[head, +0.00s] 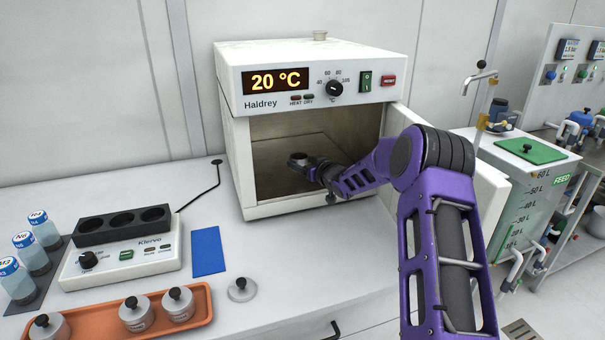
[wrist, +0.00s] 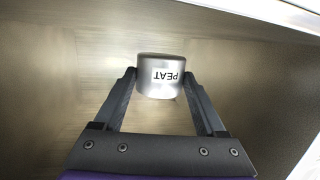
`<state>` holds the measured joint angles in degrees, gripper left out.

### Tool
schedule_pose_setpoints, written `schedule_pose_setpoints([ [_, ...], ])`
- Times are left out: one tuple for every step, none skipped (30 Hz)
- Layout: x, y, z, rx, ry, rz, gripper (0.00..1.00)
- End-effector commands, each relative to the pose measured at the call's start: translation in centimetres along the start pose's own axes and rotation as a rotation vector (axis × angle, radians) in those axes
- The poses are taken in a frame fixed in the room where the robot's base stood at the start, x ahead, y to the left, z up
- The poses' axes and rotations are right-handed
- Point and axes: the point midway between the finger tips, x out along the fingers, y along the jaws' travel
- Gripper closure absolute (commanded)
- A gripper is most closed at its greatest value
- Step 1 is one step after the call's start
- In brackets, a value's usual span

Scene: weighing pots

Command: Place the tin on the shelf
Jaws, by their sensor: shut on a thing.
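A small metal tin (wrist: 160,85) marked PEAT is between the two fingers of my gripper (wrist: 162,75). My gripper is shut on its sides. In the head view the tin (head: 299,157) is open at the top with dark brown contents, and my gripper (head: 302,163) holds it inside the oven (head: 240,170). The metal shelf (head: 268,178) inside the oven shows around it. The wrist view shows bare metal surfaces around the tin; I cannot tell whether its base touches the shelf.
The oven door (head: 488,195) stands open at the right, beside my arm. The oven display reads 20 °C. A loose knobbed lid (head: 241,290) and a blue mat (head: 208,251) lie on the counter. An orange tray (head: 200,305) holds several lidded tins.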

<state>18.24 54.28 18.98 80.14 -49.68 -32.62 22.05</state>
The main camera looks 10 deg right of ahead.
Motion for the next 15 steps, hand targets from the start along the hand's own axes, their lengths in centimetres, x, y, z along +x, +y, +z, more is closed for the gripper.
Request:
schedule_pose_setpoints([
  [0.2, 0.0, 0.8, 0.001, -0.001, 0.000, 0.91],
  [0.3, 0.0, 1.3, 0.000, -0.001, 0.000, 0.91],
  [0.4, 0.0, 1.9, 0.000, -0.002, -0.001, 0.91],
  [0.5, -0.1, 2.4, 0.000, -0.002, -0.001, 0.91],
  [0.6, -0.1, 2.6, 0.000, -0.001, -0.001, 0.92],
  [0.6, -0.1, 2.8, 0.000, 0.001, -0.001, 0.92],
  [0.6, -0.1, 2.9, -0.001, 0.002, -0.001, 0.92],
  [0.6, -0.1, 2.8, -0.001, 0.002, -0.001, 0.92],
  [0.6, 0.0, 2.8, -0.002, 0.003, 0.000, 0.92],
  [0.6, 0.0, 2.8, -0.002, 0.002, 0.000, 0.92],
  [0.6, 0.0, 2.8, -0.001, 0.002, 0.000, 0.92],
  [0.6, 0.0, 2.8, -0.001, 0.002, 0.000, 0.92],
  [0.6, 0.0, 2.8, -0.001, 0.002, 0.000, 0.91],
  [0.6, 0.0, 2.9, -0.001, 0.002, 0.000, 0.91],
  [0.6, 0.0, 3.0, -0.001, 0.001, 0.000, 0.91],
])
